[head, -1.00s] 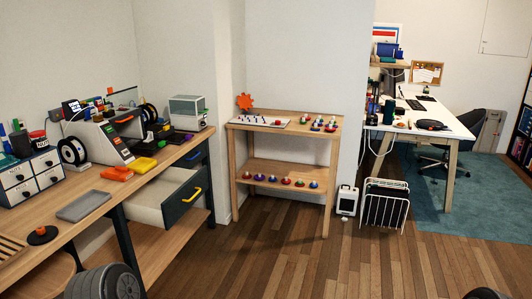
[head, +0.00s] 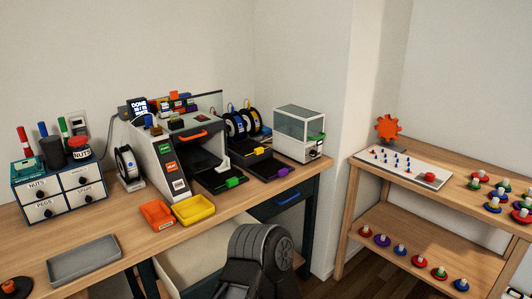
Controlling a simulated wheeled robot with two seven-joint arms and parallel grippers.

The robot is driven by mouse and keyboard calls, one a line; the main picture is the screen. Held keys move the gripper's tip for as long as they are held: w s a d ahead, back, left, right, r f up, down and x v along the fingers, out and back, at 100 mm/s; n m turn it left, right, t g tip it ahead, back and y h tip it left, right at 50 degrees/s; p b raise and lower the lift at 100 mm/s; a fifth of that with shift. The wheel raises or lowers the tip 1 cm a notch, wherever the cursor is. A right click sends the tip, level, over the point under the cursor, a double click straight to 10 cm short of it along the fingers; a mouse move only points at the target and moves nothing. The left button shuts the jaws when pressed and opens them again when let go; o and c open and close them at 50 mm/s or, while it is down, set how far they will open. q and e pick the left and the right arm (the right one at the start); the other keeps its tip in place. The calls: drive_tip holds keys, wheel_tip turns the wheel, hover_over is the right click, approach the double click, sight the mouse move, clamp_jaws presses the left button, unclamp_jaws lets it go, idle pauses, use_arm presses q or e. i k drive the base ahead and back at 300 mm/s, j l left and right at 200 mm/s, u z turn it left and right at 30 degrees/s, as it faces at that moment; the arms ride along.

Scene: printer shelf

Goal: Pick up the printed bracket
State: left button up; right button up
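A small white L-shaped piece, which looks like the printed bracket (head: 223,164), stands at the open front of the grey-white printer (head: 158,160). It is just behind a black tray with a green tab (head: 231,182). Its exact contact with the bed is too small to tell. A dark rounded link of my arm, apparently the left, rises at the bottom centre, well in front of the bench. No fingertips of either gripper can be made out.
Orange (head: 157,213) and yellow (head: 193,209) bins sit before the printer, with a grey tray (head: 83,260) at left. A glass-sided box (head: 299,133) stands at right. An open drawer (head: 197,262) juts below the bench. A wooden shelf (head: 400,188) is at right.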

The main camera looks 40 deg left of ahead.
sight(225, 166)
drive_tip(key=i+u, duration=0.25)
drive_tip(key=i, duration=0.15)
drive_tip(key=i+l+u, duration=0.25)
drive_tip(key=i, duration=0.2)
drive_tip(key=i+l+u, duration=0.25)
drive_tip(key=i, duration=0.15)
drive_tip(key=i+l+u, duration=0.25)
drive_tip(key=u, duration=0.15)
drive_tip(key=i+l+u, duration=0.7)
drive_tip(key=l+u, duration=0.15)
